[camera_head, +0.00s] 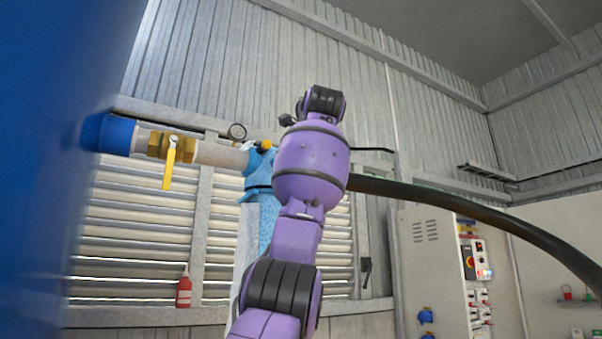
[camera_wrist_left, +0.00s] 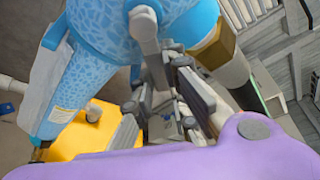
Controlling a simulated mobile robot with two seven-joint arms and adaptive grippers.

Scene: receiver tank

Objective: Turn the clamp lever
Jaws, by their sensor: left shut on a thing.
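The grey clamp lever (camera_wrist_left: 146,32) lies against the blue speckled housing (camera_wrist_left: 95,55) in the left wrist view, and its lower end runs in between my fingers. My left gripper (camera_wrist_left: 168,75) is shut on this lever. In the head view, my purple arm covers the lever and the fingers. Part of the same blue housing (camera_head: 258,172) shows there, just left of the arm. My right gripper is in neither view.
A pale pipe with a brass valve and yellow handle (camera_head: 169,165) runs left from the housing. A thick black hose (camera_head: 440,194) runs right. A red bottle (camera_head: 184,290) stands on the ledge. A control cabinet (camera_head: 430,262) stands at right. A yellow block (camera_wrist_left: 85,135) lies below the housing.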

